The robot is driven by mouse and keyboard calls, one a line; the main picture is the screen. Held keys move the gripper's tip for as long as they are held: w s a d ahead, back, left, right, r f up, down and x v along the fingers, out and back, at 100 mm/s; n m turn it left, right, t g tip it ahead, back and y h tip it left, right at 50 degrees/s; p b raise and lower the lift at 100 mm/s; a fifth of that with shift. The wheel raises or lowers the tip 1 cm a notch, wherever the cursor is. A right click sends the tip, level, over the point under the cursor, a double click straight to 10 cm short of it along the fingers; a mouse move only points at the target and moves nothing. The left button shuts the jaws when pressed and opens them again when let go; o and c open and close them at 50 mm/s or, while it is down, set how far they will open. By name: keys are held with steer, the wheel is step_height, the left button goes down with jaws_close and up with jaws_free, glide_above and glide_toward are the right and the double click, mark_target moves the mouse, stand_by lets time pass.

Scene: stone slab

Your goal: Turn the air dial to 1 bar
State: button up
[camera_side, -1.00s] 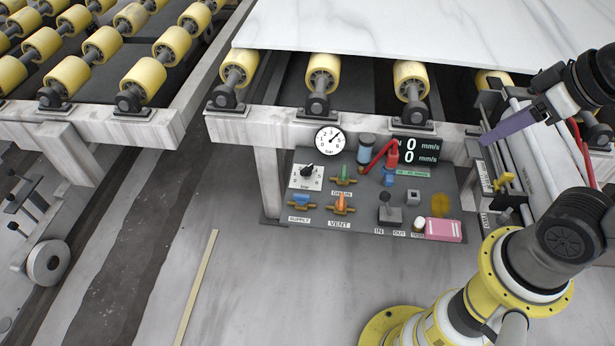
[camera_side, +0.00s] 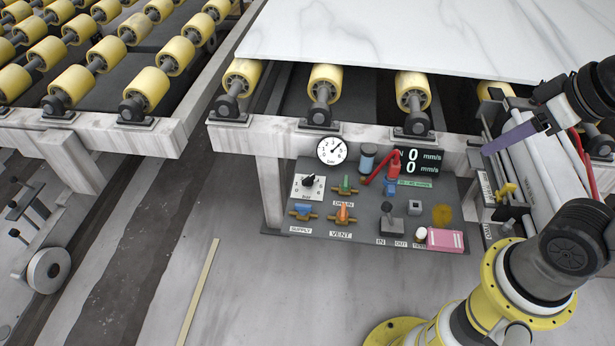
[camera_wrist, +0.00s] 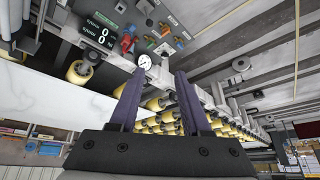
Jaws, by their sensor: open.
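The air dial (camera_side: 308,183) is a black knob on a white scale plate at the left of the dark control panel. Its exact setting is too small to read. The round white pressure gauge (camera_side: 331,150) stands above it with its needle pointing up and right; it also shows in the wrist view (camera_wrist: 144,62). My gripper (camera_side: 493,147) is at the right, well away from the dial, with purple fingers. In the wrist view the two fingers (camera_wrist: 158,90) are apart with nothing between them.
The panel also holds a green drain valve (camera_side: 345,187), a blue supply valve (camera_side: 303,211), an orange vent valve (camera_side: 343,214), a red lever (camera_side: 391,164), a display reading 0 and 0 (camera_side: 417,158) and a pink block (camera_side: 445,240). A marble slab (camera_side: 400,35) lies on yellow rollers above.

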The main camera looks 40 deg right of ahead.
steer(key=w+r+m+t, duration=0.1)
steer(key=w+r+m, duration=0.8)
steer(key=w+r, duration=0.45)
steer(key=m+g, duration=0.7)
glide_above(307, 179)
step_height(307, 179, down, 46)
step_height(307, 179, down, 14)
steer(key=shift+w+f, duration=0.1)
jaws_close()
